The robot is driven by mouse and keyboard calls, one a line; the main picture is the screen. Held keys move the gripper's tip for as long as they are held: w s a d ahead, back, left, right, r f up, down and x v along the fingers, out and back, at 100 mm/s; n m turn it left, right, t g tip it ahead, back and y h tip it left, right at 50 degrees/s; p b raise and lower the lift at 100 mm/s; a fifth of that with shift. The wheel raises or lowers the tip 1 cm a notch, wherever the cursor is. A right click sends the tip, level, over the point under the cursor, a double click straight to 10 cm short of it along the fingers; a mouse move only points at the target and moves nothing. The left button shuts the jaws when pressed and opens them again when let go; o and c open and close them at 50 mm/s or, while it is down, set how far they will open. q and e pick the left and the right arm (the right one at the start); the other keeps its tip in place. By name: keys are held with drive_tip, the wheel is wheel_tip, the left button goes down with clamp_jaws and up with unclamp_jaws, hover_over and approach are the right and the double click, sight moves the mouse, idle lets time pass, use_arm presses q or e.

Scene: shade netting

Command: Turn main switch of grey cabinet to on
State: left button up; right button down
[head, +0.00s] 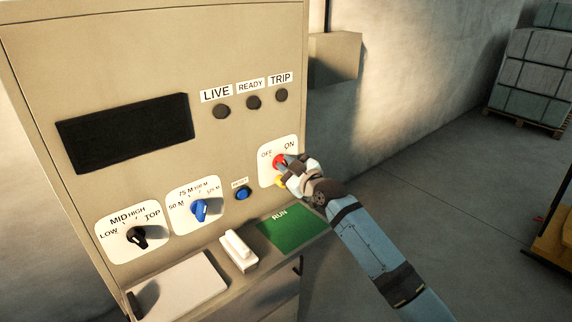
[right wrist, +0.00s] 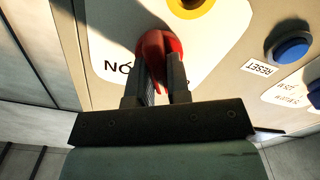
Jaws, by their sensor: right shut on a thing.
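The grey cabinet (head: 215,45) looks beige in this light and fills the left of the head view. Its main switch (head: 278,160) is a red knob on a white plate marked OFF and ON, and it shows in the right wrist view (right wrist: 160,43). My right gripper (head: 288,164) is shut on the red knob, with one finger on each side of it in the right wrist view (right wrist: 157,80). The fingers partly cover the knob, so I cannot tell which mark it points to. My left gripper is not in view.
The LIVE (head: 222,111), READY and TRIP lamps look dark. A blue reset button (head: 242,193), a blue selector (head: 201,210) and a black selector (head: 137,238) are left of the switch. A green RUN plate (head: 290,230) lies below. The floor at right is mostly clear.

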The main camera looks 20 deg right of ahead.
drive_tip(key=m+p, duration=0.1)
drive_tip(key=m, duration=0.2)
drive_tip(key=shift+d+r+m, duration=0.1)
drive_tip(key=shift+m, duration=0.3)
drive_tip(key=m+p, duration=0.1)
drive_tip(key=m, duration=0.2)
drive_tip(key=shift+m, duration=0.3)
drive_tip(key=m, duration=0.3)
drive_tip(key=shift+w+d+m+p, duration=0.1)
drive_tip(key=shift+d+m+p, duration=0.05)
drive_tip(key=shift+m+p, duration=0.6)
drive_tip(key=shift+m, duration=1.35)
drive_tip(key=c, duration=1.1)
unclamp_jaws()
drive_tip(key=shift+d+f, duration=0.1)
drive_tip(key=shift+f, duration=0.1)
